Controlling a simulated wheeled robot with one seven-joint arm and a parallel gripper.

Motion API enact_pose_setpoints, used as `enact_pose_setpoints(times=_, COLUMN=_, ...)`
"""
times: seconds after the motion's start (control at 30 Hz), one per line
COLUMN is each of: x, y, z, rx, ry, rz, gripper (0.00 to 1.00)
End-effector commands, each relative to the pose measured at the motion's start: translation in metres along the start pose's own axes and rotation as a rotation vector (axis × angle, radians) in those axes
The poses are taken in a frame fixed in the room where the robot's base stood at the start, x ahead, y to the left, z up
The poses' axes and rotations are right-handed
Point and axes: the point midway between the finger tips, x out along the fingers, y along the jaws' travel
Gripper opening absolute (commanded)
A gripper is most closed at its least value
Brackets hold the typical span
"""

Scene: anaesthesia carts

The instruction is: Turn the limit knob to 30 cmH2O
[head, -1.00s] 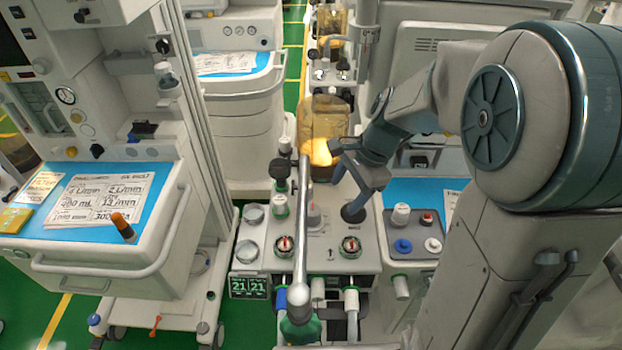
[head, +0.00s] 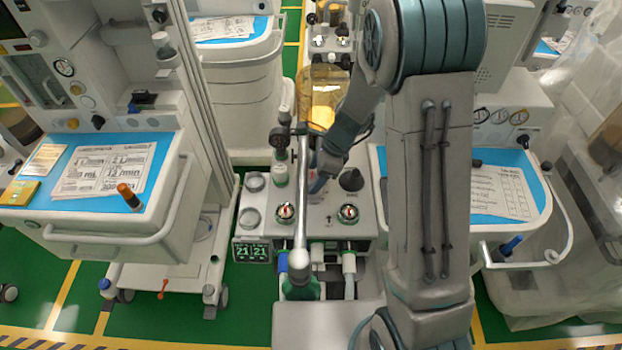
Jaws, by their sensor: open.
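The absorber panel (head: 325,232) stands in the middle of the head view, behind an upright chrome pole (head: 302,200). A black knob (head: 351,180) stands on its upper right, with a small label too blurred to read. My gripper (head: 317,186) is open, pointing down over the panel, between the pole and the black knob. A pale knob seen earlier at this spot is now hidden behind the gripper. I cannot read which knob is the limit knob or any cmH2O scale. Whether the fingers touch a knob cannot be told.
Two red-marked round dials (head: 348,213) sit at the panel's front, with a green display (head: 252,251) at its left corner. An amber canister (head: 323,95) is behind. A cart with a blue top (head: 165,140) stands left; another blue-topped cart (head: 505,200) stands right.

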Motion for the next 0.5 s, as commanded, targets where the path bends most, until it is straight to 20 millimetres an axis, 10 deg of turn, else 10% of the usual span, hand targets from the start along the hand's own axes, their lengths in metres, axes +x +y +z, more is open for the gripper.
enact_pose_setpoints(times=0.5, x=0.032, y=0.0, z=-0.001, rx=0.0, ry=0.0, rz=0.0, gripper=0.63)
